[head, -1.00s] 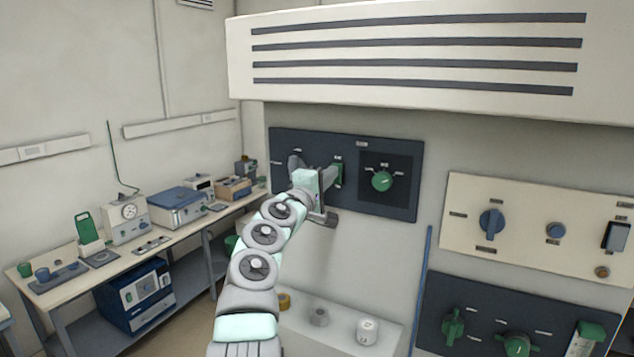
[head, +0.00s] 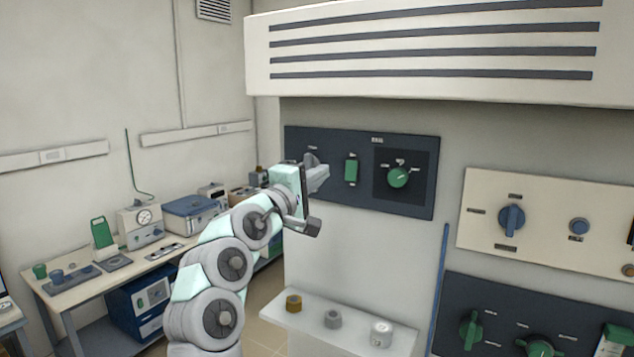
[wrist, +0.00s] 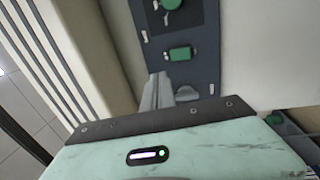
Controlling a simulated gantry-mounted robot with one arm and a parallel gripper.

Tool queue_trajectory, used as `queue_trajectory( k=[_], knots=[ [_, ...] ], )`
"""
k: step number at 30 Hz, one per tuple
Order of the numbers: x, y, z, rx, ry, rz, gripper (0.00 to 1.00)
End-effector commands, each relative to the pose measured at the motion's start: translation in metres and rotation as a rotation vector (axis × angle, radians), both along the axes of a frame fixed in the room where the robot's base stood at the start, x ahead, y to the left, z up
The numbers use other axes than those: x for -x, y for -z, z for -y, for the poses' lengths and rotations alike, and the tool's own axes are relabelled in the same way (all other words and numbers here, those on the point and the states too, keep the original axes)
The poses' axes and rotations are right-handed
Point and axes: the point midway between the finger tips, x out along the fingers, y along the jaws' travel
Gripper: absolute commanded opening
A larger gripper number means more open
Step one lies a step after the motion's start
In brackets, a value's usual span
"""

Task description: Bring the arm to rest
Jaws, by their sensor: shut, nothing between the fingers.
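My gripper (head: 318,176) is in front of the left part of the dark blue upper panel (head: 414,200). Its fingers also show in the wrist view (wrist: 160,88), close together with nothing between them. The gripper hides part of the panel's left side. Right of the fingers, and apart from them, is a green rectangular switch (head: 351,169), which also shows in the wrist view (wrist: 180,54). Farther right is a round green knob (head: 398,177) on a darker square.
A cream panel (head: 545,225) with a blue knob (head: 511,219) is at the right, above a dark panel with green knobs (head: 470,330). A white ledge (head: 350,338) holds small containers below. A bench (head: 85,290) with instruments stands left. A white vented hood (head: 420,85) overhangs the panels.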

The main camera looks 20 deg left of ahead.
Motion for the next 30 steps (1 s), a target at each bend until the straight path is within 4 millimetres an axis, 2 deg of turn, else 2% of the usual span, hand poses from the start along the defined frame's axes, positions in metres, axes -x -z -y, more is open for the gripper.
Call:
queue_trajectory(
  k=[6, 17, 20, 24, 27, 30],
  knots=[
    [0.007, 0.000, -0.001, 0.000, 0.001, -0.003, 0.00],
    [0.007, 0.000, -0.001, 0.000, 0.001, -0.003, 0.00],
    [0.003, 0.006, -0.003, -0.002, -0.012, 0.005, 0.00],
    [-0.013, 0.038, -0.014, -0.028, -0.094, 0.046, 0.00],
    [-0.024, 0.076, -0.024, -0.080, -0.200, 0.099, 0.00],
    [-0.025, 0.117, -0.030, -0.154, -0.319, 0.158, 0.00]
  ],
)
